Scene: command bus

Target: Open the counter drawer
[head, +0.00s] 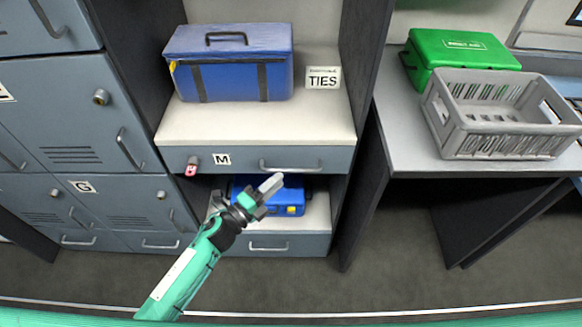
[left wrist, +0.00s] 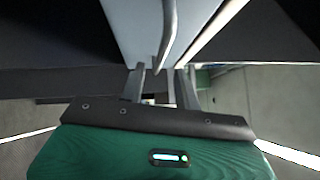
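The counter drawer (head: 240,164) is a blue-grey front marked "M" under the white counter top, and it looks shut. Its grey bar handle (head: 291,168) is on the right half of the front. My left gripper (head: 272,183) is just below the left end of the handle in the head view. In the left wrist view its two fingers (left wrist: 161,88) are apart with nothing between them. The handle (left wrist: 168,40) shows beyond the fingertips, its lower end lined up with the gap. I cannot tell whether they touch. My right gripper is not in view.
A key with a red tag (head: 191,168) hangs at the drawer's left. A blue case (head: 232,75) and a "TIES" sign (head: 323,78) stand on the counter. Another blue case (head: 284,198) sits on the shelf below. Lockers (head: 75,120) line the left; a side table (head: 410,145) is right.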

